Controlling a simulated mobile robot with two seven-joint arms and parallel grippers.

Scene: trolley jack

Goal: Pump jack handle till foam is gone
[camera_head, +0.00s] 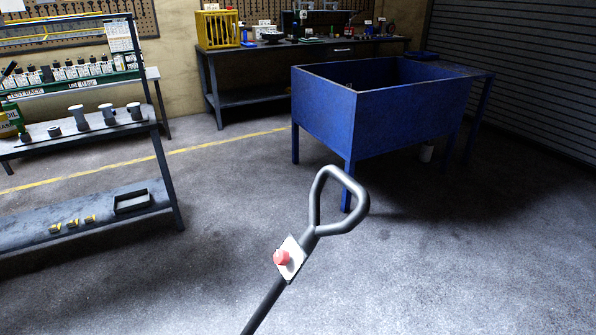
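The jack handle (265,306) is a dark bar that rises from the bottom edge of the head view, tilted up to the right. A pale plate with a red knob (282,258) sits on the bar below the loop. The jack's body is out of view below the frame. No foam can be made out. Neither of my grippers shows, and nothing visible touches the handle.
A blue metal tub on legs (400,120) stands behind the handle. A grey shelf rack (90,205) with small parts is at the left. A workbench (255,100) with a yellow crate (217,29) lines the back wall. The grey floor around the handle is clear.

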